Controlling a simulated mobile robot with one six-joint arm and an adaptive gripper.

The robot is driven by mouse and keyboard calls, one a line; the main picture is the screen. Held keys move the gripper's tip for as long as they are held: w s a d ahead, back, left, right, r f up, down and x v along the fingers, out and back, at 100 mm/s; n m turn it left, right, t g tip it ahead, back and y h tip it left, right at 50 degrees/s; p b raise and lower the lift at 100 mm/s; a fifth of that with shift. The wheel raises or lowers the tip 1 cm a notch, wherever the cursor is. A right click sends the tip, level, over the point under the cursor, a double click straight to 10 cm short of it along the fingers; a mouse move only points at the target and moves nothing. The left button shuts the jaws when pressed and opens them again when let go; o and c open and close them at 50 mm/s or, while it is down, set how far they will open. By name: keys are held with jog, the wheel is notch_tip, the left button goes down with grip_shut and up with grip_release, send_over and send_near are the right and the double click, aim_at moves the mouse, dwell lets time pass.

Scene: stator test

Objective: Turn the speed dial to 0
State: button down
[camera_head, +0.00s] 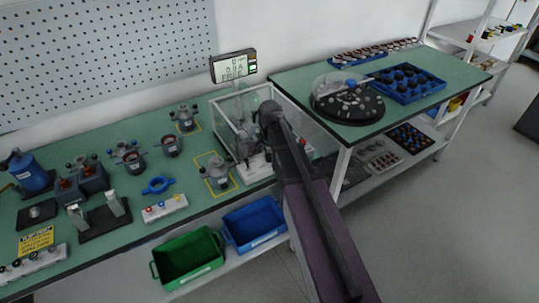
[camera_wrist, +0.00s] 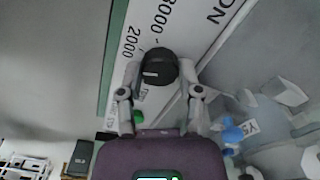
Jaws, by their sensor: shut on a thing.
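The speed dial (camera_wrist: 158,66) is a round black knob on a white panel (camera_wrist: 192,28), with "2000" and "3000" printed beside it in the wrist view. My gripper (camera_wrist: 160,78) has a finger on each side of the dial and is shut on it. In the head view my arm hides the dial and the fingertips. The white control panel (camera_head: 258,168) shows partly beside my arm, at the clear-walled test enclosure (camera_head: 232,128).
A display (camera_head: 234,66) stands above the enclosure; its last line seems to read "FREE". A green button (camera_wrist: 138,117) is close to the left finger. A stator-like part (camera_head: 217,174) stands in a yellow outline left of the enclosure. Green (camera_head: 188,270) and blue (camera_head: 240,238) bins sit below.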

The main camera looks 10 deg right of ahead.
jog(key=shift+n, duration=0.6)
jog(key=c, duration=0.5)
grip_release()
jog(key=shift+c, duration=0.2)
jog(key=shift+m, duration=0.3)
